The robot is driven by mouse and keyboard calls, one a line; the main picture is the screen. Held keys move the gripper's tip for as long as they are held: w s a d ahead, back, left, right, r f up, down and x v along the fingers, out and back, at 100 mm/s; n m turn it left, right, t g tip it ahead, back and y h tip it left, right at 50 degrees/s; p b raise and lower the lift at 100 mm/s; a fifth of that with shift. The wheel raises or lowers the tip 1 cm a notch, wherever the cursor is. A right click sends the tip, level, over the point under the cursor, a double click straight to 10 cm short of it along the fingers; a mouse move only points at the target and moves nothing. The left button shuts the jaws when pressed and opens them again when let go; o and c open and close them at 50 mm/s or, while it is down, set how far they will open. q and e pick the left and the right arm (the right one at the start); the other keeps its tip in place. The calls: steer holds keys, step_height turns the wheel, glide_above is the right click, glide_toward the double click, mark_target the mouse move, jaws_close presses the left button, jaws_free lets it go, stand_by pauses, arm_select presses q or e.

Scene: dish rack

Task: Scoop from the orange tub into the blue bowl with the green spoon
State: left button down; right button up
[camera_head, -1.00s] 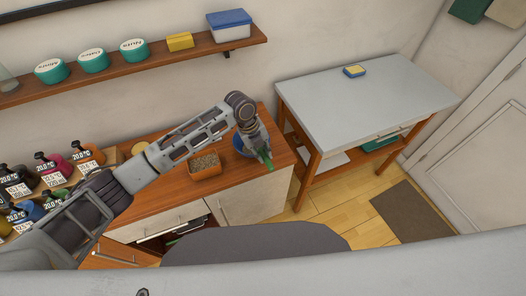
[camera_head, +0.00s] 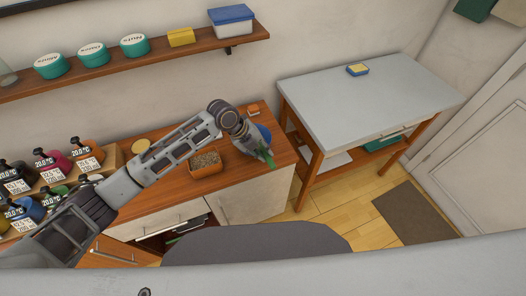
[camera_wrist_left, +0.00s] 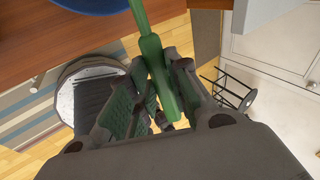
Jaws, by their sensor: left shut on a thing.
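The orange tub (camera_head: 207,171) stands on the wooden counter, filled with brown grainy stuff. The blue bowl (camera_head: 264,133) is to its right, partly hidden behind my left wrist and gripper. My left gripper (camera_head: 261,157) is at the near side of the bowl, shut on the green spoon (camera_head: 270,164). In the left wrist view, the spoon's green handle (camera_wrist_left: 148,45) runs up between the fingers (camera_wrist_left: 160,85), and the blue bowl (camera_wrist_left: 92,4) shows at the top edge. The spoon's scooping end is not visible, so its load cannot be told. My right gripper is not in view.
A rack of several coloured jars (camera_head: 60,163) stands on the left. A yellow round lid (camera_head: 141,146) lies behind my left arm. A shelf (camera_head: 130,65) with tubs runs above.

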arm_select(q)
steer(key=shift+a+f+t+h+b, duration=0.25)
steer(key=shift+h+b, duration=0.55)
steer(key=shift+b, duration=0.4)
steer(key=shift+s+t+h+b, duration=0.1)
steer(key=shift+t+h+b, duration=0.2)
steer(key=shift+b, duration=0.4)
steer(key=shift+r, duration=0.1)
steer(key=shift+r, duration=0.1)
